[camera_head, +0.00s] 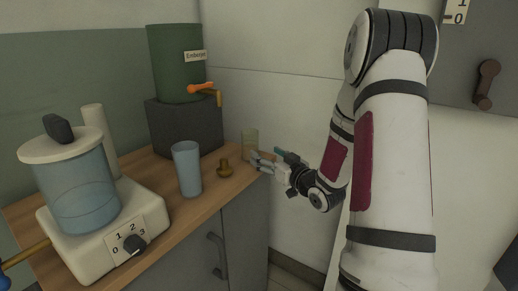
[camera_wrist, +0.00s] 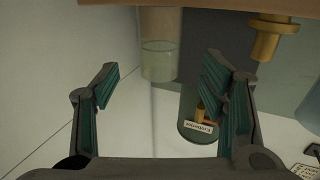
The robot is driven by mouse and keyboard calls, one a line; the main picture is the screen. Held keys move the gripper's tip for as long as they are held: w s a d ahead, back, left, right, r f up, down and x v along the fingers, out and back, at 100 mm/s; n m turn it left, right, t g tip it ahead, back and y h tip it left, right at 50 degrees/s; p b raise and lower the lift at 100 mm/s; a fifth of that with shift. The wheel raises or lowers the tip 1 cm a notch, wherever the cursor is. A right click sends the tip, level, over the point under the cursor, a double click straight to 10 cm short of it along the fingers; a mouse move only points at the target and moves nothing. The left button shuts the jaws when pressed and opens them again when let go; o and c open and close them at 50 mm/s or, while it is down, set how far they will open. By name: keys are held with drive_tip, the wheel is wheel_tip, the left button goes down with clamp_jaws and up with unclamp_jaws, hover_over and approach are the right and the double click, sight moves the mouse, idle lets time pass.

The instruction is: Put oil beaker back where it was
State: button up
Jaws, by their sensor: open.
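The oil beaker (camera_head: 250,142) is a small clear cylinder with a tan lower part, standing at the far right corner of the wooden counter (camera_head: 150,205). In the wrist view, which is upside down, the beaker (camera_wrist: 160,58) is ahead of the fingers and in line with the gap between them. My gripper (camera_head: 258,160) is at the counter's right edge, its fingers pointing at the beaker and partly covering its base in the head view. In the wrist view my gripper (camera_wrist: 160,80) is open with nothing between its fingers. I cannot tell whether a finger touches the beaker.
A brass piece (camera_head: 224,168) and a blue cup (camera_head: 187,168) stand left of the beaker. Behind them is a green urn (camera_head: 175,62) with an orange tap on a dark block (camera_head: 185,128). A blender-like machine (camera_head: 105,220) fills the counter's left. A wall is close behind the beaker.

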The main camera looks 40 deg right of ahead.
drive_tip(key=s+a+r+g+h, duration=0.3)
drive_tip(key=s+a+r+g, duration=0.2)
drive_tip(key=s+a+g, duration=0.45)
drive_tip(key=s+a+g+y, duration=0.1)
drive_tip(key=s+a, duration=0.4)
drive_tip(key=s, duration=0.5)
drive_tip(key=s+a+g+y, duration=0.1)
drive_tip(key=s+a+g, duration=0.3)
drive_tip(key=s, duration=0.6)
drive_tip(key=s+a+r+g+y, duration=0.1)
drive_tip(key=s+a+g, duration=0.2)
drive_tip(key=s+a, duration=0.5)
drive_tip(key=shift+s+y, duration=0.4)
drive_tip(key=shift+s, duration=0.5)
wheel_tip(320, 180, up, 22)
drive_tip(key=t+p, duration=0.3)
drive_tip(key=p, duration=1.7)
drive_tip(key=shift+a+f+n+t, duration=0.15)
drive_tip(key=shift+f+n+t, duration=0.1)
drive_tip(key=shift+n+t, duration=0.1)
